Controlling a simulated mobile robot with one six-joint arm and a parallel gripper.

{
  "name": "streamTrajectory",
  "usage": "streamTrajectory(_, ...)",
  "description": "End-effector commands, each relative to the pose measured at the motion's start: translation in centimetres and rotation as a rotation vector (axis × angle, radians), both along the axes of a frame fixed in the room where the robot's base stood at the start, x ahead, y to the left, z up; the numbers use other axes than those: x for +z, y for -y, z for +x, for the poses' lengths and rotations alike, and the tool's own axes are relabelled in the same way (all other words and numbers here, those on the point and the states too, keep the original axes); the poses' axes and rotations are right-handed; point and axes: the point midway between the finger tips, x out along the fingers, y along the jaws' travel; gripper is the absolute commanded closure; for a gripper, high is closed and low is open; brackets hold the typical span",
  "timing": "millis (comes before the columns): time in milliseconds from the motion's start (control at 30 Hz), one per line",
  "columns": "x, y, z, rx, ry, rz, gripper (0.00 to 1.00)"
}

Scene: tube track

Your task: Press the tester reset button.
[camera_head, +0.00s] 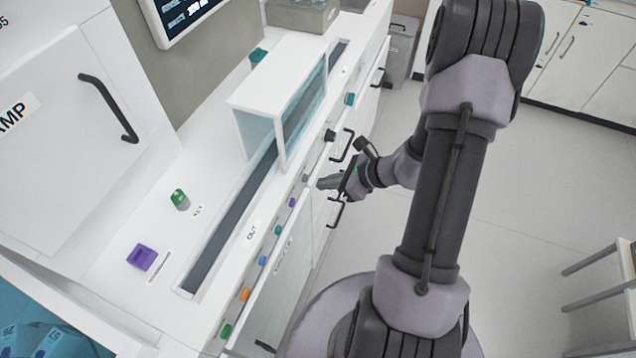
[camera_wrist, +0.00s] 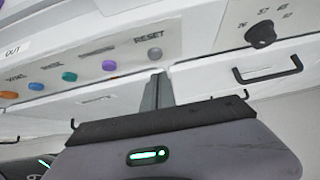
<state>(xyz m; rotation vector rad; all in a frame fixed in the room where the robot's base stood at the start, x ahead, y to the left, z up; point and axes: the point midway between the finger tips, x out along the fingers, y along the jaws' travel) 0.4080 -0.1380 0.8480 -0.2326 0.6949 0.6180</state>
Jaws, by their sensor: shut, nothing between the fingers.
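The reset button (camera_wrist: 155,54) is a small grey round button under the word RESET on the white front panel in the wrist view. In the head view the grey button (camera_head: 305,178) is small, at the far end of the row. My gripper (camera_head: 320,184) is shut and empty, pointing at the panel just to the right of that button. In the wrist view the fingertips (camera_wrist: 158,74) appear just below the button, with a small strip of panel between them in the picture. I cannot tell how far the tips are from the panel face.
A purple button (camera_wrist: 109,66), a teal button (camera_wrist: 69,76), a blue button (camera_wrist: 36,87) and an orange button (camera_wrist: 8,95) line the panel to the left. A black knob (camera_wrist: 261,34) is to the right. A black drawer handle (camera_wrist: 268,72) sticks out below it.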

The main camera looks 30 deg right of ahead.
Motion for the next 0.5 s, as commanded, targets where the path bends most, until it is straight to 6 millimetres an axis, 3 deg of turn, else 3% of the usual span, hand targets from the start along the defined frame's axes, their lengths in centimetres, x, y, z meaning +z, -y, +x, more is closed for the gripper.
streamTrajectory(200, 0.3, -1.3, 1.7, 0.0, -0.001, -0.001, 1.0)
streamTrajectory(500, 0.4, -1.5, 1.9, -0.001, 0.0, 0.001, 1.0)
